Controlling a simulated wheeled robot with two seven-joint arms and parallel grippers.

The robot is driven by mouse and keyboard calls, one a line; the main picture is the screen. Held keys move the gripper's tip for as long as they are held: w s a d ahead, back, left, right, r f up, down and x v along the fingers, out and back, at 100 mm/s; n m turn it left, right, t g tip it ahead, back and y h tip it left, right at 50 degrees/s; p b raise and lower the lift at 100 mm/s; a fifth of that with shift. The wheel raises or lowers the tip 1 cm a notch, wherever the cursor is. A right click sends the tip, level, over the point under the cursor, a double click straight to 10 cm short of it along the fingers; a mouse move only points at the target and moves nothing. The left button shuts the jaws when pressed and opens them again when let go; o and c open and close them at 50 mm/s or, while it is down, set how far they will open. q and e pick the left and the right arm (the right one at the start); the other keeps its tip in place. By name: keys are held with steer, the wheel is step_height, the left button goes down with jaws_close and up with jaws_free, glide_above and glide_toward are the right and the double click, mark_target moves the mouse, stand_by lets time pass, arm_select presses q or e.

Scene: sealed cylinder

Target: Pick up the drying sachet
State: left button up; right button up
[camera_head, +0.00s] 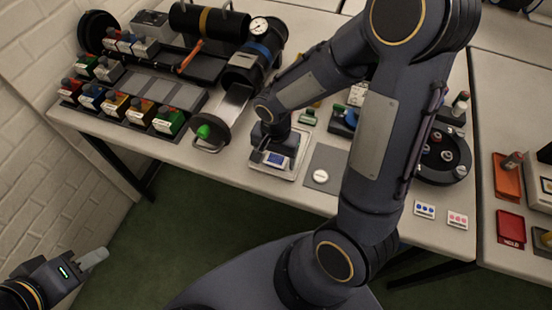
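I cannot clearly make out a drying sachet. A small white round item (320,176) lies on a grey square pad (327,156) near the table's front edge; I cannot tell whether it is the sachet. My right gripper (271,148) points down left of that pad, over a pale tray with a small blue display (276,159). Its fingertips are hidden, so its opening and any held thing cannot be seen. My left gripper (94,258) is at the lower left, off the table and above the green floor. Its pale fingers overlap from this angle.
A dark cylinder with a gauge (259,26) and an open lid (211,132) stand left of my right arm. Several coloured blocks (115,104) sit at the left. A round black carousel (443,160) and red trays (511,228) are right. My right arm hides the table's middle.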

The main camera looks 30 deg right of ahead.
steer(key=c, duration=0.9)
steer(key=shift+o, duration=0.2)
steer(key=shift+r, duration=0.15)
